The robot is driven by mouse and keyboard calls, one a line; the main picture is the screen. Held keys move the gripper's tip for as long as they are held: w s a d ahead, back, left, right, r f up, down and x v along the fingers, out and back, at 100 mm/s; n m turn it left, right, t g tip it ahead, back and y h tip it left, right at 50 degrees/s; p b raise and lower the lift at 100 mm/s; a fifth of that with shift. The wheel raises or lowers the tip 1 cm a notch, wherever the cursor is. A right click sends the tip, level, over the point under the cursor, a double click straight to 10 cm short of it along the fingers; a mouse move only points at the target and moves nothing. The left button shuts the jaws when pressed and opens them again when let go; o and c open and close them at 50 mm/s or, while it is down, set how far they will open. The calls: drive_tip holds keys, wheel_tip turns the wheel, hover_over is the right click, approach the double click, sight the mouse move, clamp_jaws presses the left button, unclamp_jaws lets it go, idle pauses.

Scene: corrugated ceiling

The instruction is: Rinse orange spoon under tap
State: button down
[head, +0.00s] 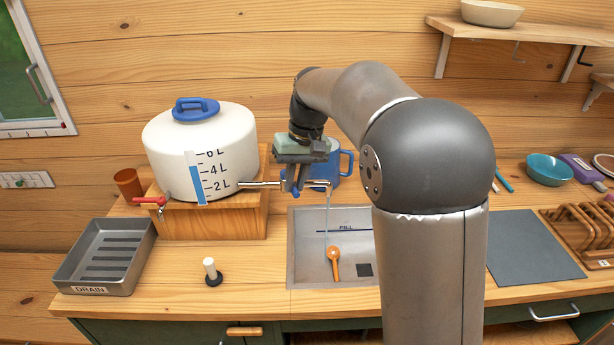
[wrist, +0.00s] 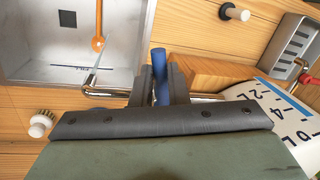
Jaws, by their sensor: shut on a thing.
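The orange spoon (head: 334,262) lies in the metal sink (head: 305,262); it also shows in the wrist view (wrist: 98,25). The metal tap (head: 262,184) runs from the white water tank (head: 190,150) over the sink, and a thin stream of water (head: 327,220) falls from its spout. The stream comes down at or close to the spoon's bowl; exact contact is hard to tell. My gripper (wrist: 160,85) is at the tap, shut on a blue handle (wrist: 158,62) that stands between its fingers. The fingertips are partly hidden in the head view.
A blue mug (head: 346,163) stands behind my gripper. A grey drain tray (head: 70,265) and a white-topped stopper (head: 210,268) are left of the sink. A grey mat (head: 535,250) and a wooden rack (head: 580,232) are to the right. The counter in front of the tank is mostly clear.

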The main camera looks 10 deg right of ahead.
drive_tip(key=c, duration=1.4)
unclamp_jaws()
drive_tip(key=d+r, duration=0.3)
drive_tip(key=r, duration=1.4)
drive_tip(key=shift+w+d, duration=0.15)
drive_tip(key=shift+w, duration=0.25)
drive_tip(key=shift+s, duration=0.1)
drive_tip(key=s+d+f+m, duration=0.1)
drive_tip(key=s+d+f, duration=0.3)
drive_tip(key=s+f, duration=0.5)
drive_tip(key=s, duration=0.2)
drive_tip(key=shift+s+d+m+t+h, duration=0.25)
drive_tip(key=shift+s+m+t+h, duration=0.15)
drive_tip(key=o, duration=0.4)
drive_tip(key=s+d+f+h, duration=0.1)
drive_tip(key=s+d+f, duration=0.2)
drive_tip(key=s+f, duration=1.2)
drive_tip(key=shift+s+m+t, duration=0.3)
drive_tip(key=shift+s+m, duration=0.1)
drive_tip(key=shift+s, duration=0.55)
drive_tip(key=shift+o, duration=1)
drive_tip(key=shift+s+d+f, duration=0.1)
drive_tip(key=shift+s+f, duration=0.05)
drive_tip(key=shift+f, duration=0.1)
